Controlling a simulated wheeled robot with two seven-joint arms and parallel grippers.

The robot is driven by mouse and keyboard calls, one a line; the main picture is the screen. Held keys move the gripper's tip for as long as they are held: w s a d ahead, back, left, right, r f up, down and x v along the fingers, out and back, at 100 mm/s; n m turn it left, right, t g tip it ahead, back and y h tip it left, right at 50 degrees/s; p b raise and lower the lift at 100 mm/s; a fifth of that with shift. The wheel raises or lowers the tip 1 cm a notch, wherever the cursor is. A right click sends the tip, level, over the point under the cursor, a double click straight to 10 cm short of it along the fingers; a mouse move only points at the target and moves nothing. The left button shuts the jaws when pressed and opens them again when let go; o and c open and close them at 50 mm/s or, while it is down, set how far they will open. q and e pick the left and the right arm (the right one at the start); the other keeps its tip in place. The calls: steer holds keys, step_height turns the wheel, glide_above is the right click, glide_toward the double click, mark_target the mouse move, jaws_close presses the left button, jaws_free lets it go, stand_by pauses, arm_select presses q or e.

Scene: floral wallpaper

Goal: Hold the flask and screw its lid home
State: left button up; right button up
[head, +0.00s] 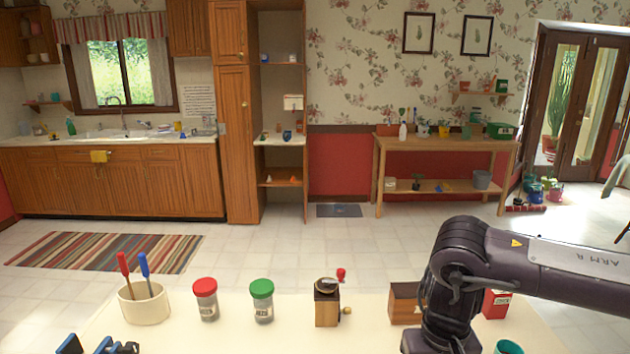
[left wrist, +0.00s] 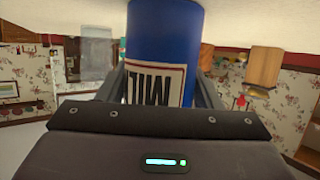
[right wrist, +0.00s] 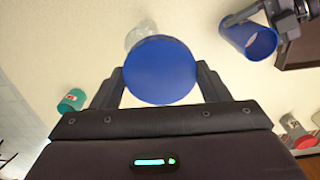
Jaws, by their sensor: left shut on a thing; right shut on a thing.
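The blue flask (left wrist: 165,35) with a white lettered label fills the top of the left wrist view. My left gripper (left wrist: 163,90) is shut around it, one finger on each side. The flask (right wrist: 248,38) also shows at the upper right of the right wrist view, tilted, its open mouth facing that camera. The round blue lid (right wrist: 160,70) is between the fingers of my right gripper (right wrist: 160,82), which is shut on it. Lid and flask are apart. In the head view neither flask nor lid can be made out clearly; my right gripper is hidden there.
The cream table holds a crock (head: 145,304) with two handled tools, a red-lidded jar (head: 206,301), a green-lidded jar (head: 262,303), a wooden grinder (head: 327,308), a wooden box (head: 404,305), a red box (head: 496,304) and a teal cup (head: 508,348).

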stand_by(0.4)
steer(key=w+a+f+n, duration=0.1)
steer(key=a+f+n, duration=0.1)
steer(key=a, duration=0.7)
steer(key=w+a+f+n, duration=0.1)
steer(key=a+n, duration=0.3)
steer(key=a, duration=0.6)
steer(key=shift+w+f, duration=0.2)
steer(key=shift+f, duration=0.65)
steer(key=shift+f, duration=2.3)
steer(key=shift+f, duration=0.65)
